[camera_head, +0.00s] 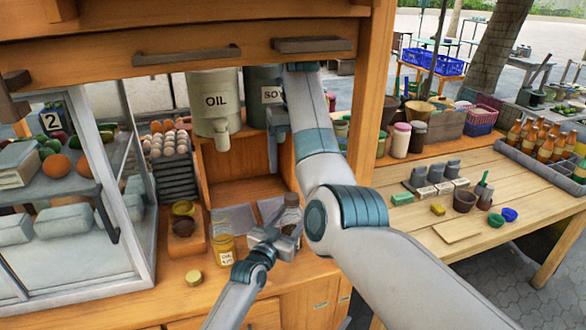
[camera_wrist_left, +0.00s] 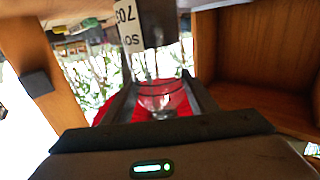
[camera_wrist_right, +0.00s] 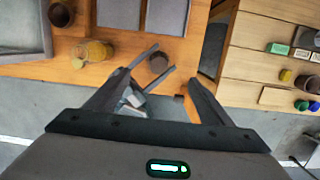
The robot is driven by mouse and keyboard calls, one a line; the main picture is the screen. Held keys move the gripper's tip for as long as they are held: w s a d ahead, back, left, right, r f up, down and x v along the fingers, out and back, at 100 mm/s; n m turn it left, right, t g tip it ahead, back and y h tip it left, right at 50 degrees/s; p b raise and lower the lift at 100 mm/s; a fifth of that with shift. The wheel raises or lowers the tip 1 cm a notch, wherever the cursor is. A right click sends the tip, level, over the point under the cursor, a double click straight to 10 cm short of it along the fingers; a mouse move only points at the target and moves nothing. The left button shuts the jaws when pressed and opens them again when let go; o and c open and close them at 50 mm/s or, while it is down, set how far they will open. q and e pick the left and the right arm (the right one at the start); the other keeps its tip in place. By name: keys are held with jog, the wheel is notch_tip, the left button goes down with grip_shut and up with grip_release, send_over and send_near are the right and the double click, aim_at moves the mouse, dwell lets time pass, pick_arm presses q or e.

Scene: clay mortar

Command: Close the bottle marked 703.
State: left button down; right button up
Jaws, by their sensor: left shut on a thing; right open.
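The right wrist view shows the bottle from above (camera_wrist_right: 158,62), dark and round. A loose yellowish cap (camera_head: 194,278) lies on the counter's front left. My right gripper (camera_head: 275,120) is open and empty, above the bottle, before the SOY container.
A bottle of yellow oil (camera_head: 222,245) stands left of the held bottle. An open brown jar (camera_head: 183,222) stands farther left, near the glass case. OIL (camera_head: 215,100) and SOY (camera_head: 262,85) containers hang above. My right arm covers part of the counter's right side.

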pick_arm(q)
jog(key=shift+f, duration=0.15)
pick_arm(e)
jog(key=shift+r, duration=0.6)
pick_arm(q)
jog(key=c, duration=0.6)
grip_release()
jog(key=shift+w, duration=0.1)
jog(key=shift+c, duration=0.2)
pick_arm(e)
jog(key=shift+w+r, duration=0.1)
pick_arm(q)
jog(key=shift+a, duration=0.1)
